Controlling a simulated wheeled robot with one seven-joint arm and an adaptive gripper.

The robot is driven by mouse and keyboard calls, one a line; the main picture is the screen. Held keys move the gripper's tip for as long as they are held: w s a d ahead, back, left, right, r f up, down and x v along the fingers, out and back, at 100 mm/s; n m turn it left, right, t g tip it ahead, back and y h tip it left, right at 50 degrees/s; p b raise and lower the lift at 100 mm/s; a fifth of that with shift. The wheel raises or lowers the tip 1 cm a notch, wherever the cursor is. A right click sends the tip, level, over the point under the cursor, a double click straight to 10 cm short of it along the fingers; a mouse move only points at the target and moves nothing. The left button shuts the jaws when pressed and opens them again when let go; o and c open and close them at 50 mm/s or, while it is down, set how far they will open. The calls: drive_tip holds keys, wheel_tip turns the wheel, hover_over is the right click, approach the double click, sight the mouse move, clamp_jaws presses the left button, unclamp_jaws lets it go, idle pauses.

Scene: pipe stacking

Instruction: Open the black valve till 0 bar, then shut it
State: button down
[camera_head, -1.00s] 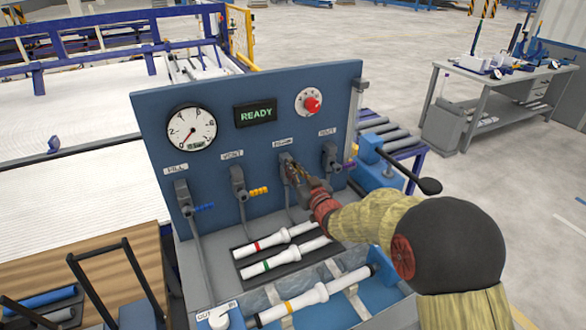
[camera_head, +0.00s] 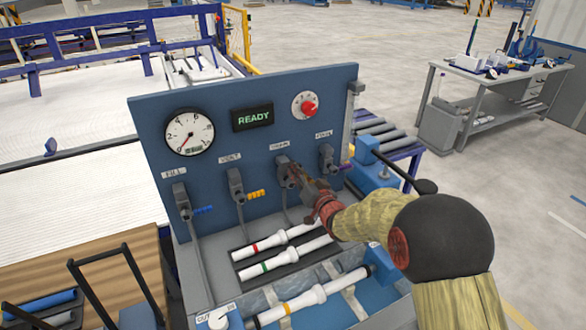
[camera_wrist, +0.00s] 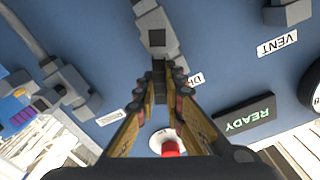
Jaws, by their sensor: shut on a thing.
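The drain valve (camera_head: 283,164) is the third from the left on the blue panel. My gripper (camera_head: 294,175) is at its front, and the fingers hide most of its handle. In the wrist view my gripper (camera_wrist: 159,75) is shut on the dark handle (camera_wrist: 158,88), just below the grey valve body (camera_wrist: 157,32). The handle's exact angle is hard to tell. The round white pressure gauge (camera_head: 189,131) is at the upper left of the panel; its red needle points to the lower left, near the zero end. The small readout on it is too small to read.
The display (camera_head: 252,117) reads READY, beside a red knob (camera_head: 308,107). Fill valve (camera_head: 181,199) and vent valve (camera_head: 237,187) stand left of my gripper, another valve (camera_head: 327,158) close on its right. White pipes (camera_head: 277,240) lie below in a tray.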

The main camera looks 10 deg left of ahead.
wheel_tip(320, 180, down, 5)
drive_tip(key=w+d+m+p, duration=0.1)
drive_tip(key=m+p, duration=0.3)
drive_tip(key=m, duration=0.9)
drive_tip(key=shift+w+d, duration=0.4)
drive_tip(key=shift+d, duration=0.5)
drive_tip(key=shift+f, duration=0.15)
drive_tip(key=c, duration=2)
unclamp_jaws()
drive_tip(key=shift+o, duration=0.8)
drive_tip(key=v, duration=1.2)
